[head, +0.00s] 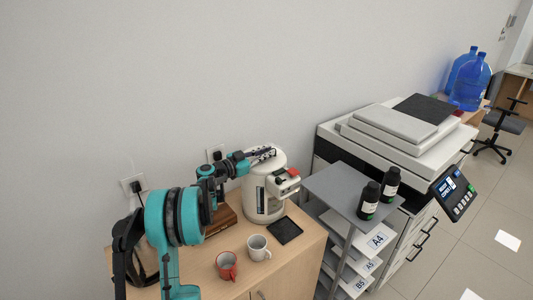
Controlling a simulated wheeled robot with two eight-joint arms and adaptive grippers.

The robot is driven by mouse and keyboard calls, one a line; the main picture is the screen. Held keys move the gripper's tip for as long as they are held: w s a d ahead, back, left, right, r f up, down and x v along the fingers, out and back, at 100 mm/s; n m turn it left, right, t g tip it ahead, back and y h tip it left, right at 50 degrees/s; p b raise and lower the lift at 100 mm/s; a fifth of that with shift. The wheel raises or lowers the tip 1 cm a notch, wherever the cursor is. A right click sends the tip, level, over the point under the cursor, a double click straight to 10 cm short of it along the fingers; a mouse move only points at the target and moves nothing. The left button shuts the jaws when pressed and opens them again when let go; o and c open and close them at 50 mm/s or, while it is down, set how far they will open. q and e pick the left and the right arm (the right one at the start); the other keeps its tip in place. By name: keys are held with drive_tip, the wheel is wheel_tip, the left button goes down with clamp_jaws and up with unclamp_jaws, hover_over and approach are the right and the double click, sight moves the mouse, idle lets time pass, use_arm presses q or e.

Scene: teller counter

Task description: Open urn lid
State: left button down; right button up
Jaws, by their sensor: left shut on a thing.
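The urn (258,196) is a cream-white rounded pot standing at the back right of the wooden cabinet top. A red part shows on its front spout block. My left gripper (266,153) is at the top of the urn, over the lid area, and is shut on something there. The lid (276,160) is mostly covered by the gripper, so I cannot tell whether it is raised. My right gripper is not in view.
A red mug (227,266) and a white mug (258,247) stand in front of the urn. A black tray (285,231) lies beside it. A grey shelf stand (340,190) with two dark bottles is at the right, before a large copier (400,140).

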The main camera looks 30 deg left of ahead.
use_arm(q)
drive_tip(key=shift+r, duration=0.15)
drive_tip(key=shift+w+a+r+n+p, duration=0.15)
drive_tip(key=shift+a+r+n+p, duration=0.3)
drive_tip(key=shift+r+n, duration=0.25)
drive_tip(key=w+a+r+n+p, duration=0.2)
drive_tip(key=w+a+n, duration=0.1)
drive_tip(key=a+n, duration=0.4)
drive_tip(key=w+a+r+n+p, duration=0.3)
drive_tip(key=a+n, duration=0.4)
drive_tip(key=shift+a+r, duration=0.3)
drive_tip(key=shift+a, duration=0.1)
drive_tip(key=c, duration=1.6)
unclamp_jaws()
drive_tip(key=shift+f, duration=0.1)
drive_tip(key=shift+w+a, duration=0.1)
drive_tip(key=shift+a, duration=0.05)
